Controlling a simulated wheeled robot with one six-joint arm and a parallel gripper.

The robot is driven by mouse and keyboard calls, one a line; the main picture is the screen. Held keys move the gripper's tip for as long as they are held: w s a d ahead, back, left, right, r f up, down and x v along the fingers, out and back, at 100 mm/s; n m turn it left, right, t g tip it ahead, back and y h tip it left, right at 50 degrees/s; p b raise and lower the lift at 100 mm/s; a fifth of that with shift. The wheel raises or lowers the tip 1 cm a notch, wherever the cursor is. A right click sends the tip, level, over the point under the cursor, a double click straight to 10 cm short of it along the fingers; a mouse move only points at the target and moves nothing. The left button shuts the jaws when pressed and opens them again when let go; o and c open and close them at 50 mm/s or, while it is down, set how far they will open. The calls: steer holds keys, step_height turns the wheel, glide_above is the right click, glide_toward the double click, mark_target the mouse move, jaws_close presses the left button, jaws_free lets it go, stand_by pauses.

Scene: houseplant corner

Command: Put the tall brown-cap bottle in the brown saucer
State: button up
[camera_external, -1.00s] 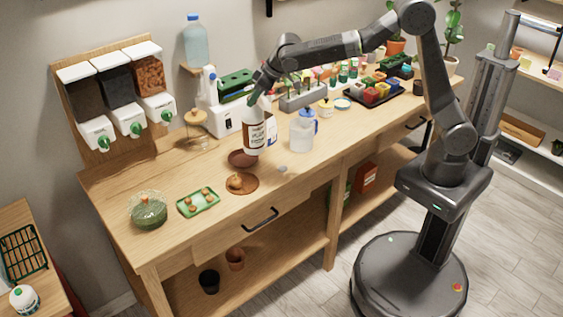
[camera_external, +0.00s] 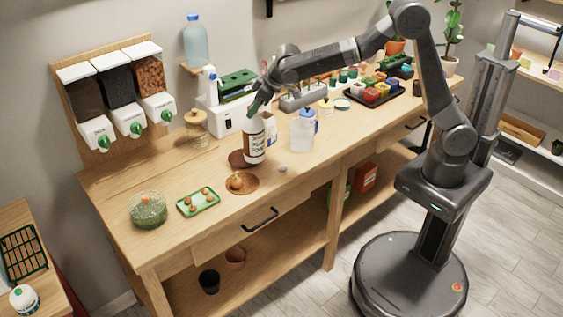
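The tall bottle (camera_external: 254,147) is white with a brown and white label. It is upright below my gripper (camera_external: 255,112), whose fingers are at its top and hide the cap. My gripper looks shut on it. The dark brown saucer (camera_external: 235,159) lies on the bench at the bottle's lower left. The bottle's base overlaps the saucer's right part in the picture. I cannot tell whether the base touches the saucer or hangs just above it.
A copper-brown dish (camera_external: 248,187) with a small object lies just in front. A clear jug with a blue lid (camera_external: 302,131) stands close on the right. A green tray (camera_external: 199,203) and a glass terrarium (camera_external: 148,210) are at left. A lidded jar (camera_external: 197,130) stands behind.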

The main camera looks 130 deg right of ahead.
steer(key=shift+r, duration=0.1)
steer(key=shift+r+p, duration=0.45)
steer(key=shift+r, duration=0.2)
steer(key=b+v, duration=0.2)
steer(key=v, duration=0.9)
steer(key=shift+s+r, duration=0.15)
steer(key=shift+s, duration=0.05)
steer(key=shift+a, duration=0.15)
